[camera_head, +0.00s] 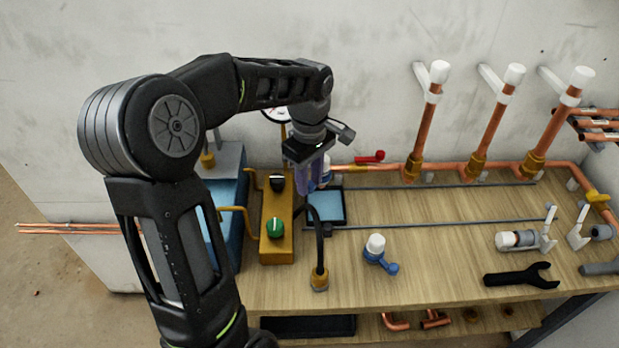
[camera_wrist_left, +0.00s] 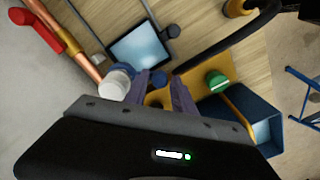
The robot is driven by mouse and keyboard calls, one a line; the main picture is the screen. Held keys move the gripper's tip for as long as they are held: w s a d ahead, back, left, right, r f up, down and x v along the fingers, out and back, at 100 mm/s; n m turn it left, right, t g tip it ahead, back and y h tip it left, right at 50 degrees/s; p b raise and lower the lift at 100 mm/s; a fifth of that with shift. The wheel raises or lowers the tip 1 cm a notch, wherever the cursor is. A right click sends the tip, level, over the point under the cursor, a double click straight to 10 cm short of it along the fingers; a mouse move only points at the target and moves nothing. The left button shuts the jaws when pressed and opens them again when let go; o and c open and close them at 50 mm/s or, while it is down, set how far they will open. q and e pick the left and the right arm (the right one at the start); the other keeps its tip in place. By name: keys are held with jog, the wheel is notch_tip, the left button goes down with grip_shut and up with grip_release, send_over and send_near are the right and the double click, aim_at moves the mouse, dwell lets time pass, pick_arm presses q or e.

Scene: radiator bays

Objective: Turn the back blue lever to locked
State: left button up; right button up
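The back blue lever sits behind my gripper in the head view; its white cap (camera_head: 325,168) shows just right of the fingers. In the left wrist view its white cap (camera_wrist_left: 114,86) lies left of the fingers, and its blue arm (camera_wrist_left: 158,79) reaches to just beyond the gap between the fingertips. My left gripper (camera_head: 311,178) points down over the bench, its purple fingers apart. They also show apart in the left wrist view (camera_wrist_left: 160,88), with nothing seen held. Whether they touch the lever is unclear. My right gripper is not in view.
A second blue lever (camera_head: 375,246) with a white cap stands nearer the front. A yellow box (camera_head: 276,222) with a green knob (camera_head: 275,228) and black knob is left of the gripper. A black hose (camera_head: 320,240) stands between. A red lever (camera_head: 370,157) is on the back pipe.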

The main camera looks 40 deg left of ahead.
pick_arm(q)
jog(key=shift+f, duration=0.1)
jog(key=shift+c, duration=0.5)
grip_shut()
dwell(0.9)
